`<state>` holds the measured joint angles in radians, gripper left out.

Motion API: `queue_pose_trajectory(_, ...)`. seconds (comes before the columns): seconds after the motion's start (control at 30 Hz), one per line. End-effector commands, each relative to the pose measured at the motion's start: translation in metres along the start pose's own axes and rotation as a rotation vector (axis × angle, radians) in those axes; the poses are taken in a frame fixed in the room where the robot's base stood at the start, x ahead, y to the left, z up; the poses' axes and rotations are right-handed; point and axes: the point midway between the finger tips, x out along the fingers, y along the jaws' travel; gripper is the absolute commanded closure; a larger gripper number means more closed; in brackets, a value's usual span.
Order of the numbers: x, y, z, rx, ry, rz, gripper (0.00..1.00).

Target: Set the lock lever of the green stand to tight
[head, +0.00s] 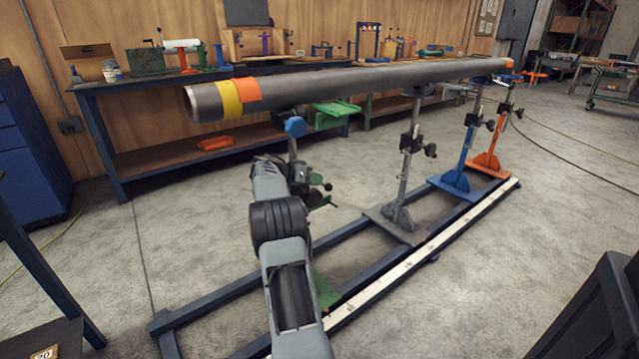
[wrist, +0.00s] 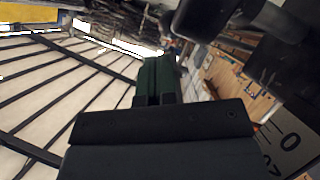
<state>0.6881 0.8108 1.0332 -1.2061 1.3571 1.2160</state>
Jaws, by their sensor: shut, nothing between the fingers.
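The green stand is mostly hidden behind my arm in the head view; a green piece of its foot (head: 324,288) shows low on the rail frame. Higher up, a dark clamp with a black knob (head: 328,187) shows beside the arm, possibly the lock lever, but its setting cannot be read. My gripper (wrist: 158,98) is shut and empty in the wrist view. A dark green upright part (wrist: 156,72) lies just beyond its fingertips; I cannot tell whether they touch. A dark rounded part (wrist: 200,18) is close above.
A long grey pipe (head: 350,82) with yellow and orange bands runs above the arm. Grey (head: 407,170), blue (head: 467,150) and orange (head: 495,138) stands line the rail frame. A workbench (head: 110,90) stands behind. Open floor (head: 540,190) lies right.

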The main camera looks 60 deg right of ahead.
Motion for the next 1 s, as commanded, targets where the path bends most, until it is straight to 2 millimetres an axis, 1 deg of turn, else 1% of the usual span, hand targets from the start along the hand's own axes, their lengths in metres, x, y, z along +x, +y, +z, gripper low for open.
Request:
queue_pose_trajectory(0.03,-0.009,0.002,0.001,0.002,0.002,-0.002,1.00)
queue_pose_trajectory(0.2,-0.034,0.010,0.003,0.002,0.001,0.000,1.00)
queue_pose_trajectory(0.4,-0.056,0.018,0.003,0.003,-0.002,0.003,1.00)
queue_pose_trajectory(0.6,-0.065,0.021,0.004,0.002,-0.003,0.005,1.00)
queue_pose_trajectory(0.93,-0.066,0.021,0.004,0.002,-0.003,0.005,1.00)
queue_pose_trajectory(1.0,-0.069,0.022,0.005,-0.007,-0.007,-0.004,1.00)
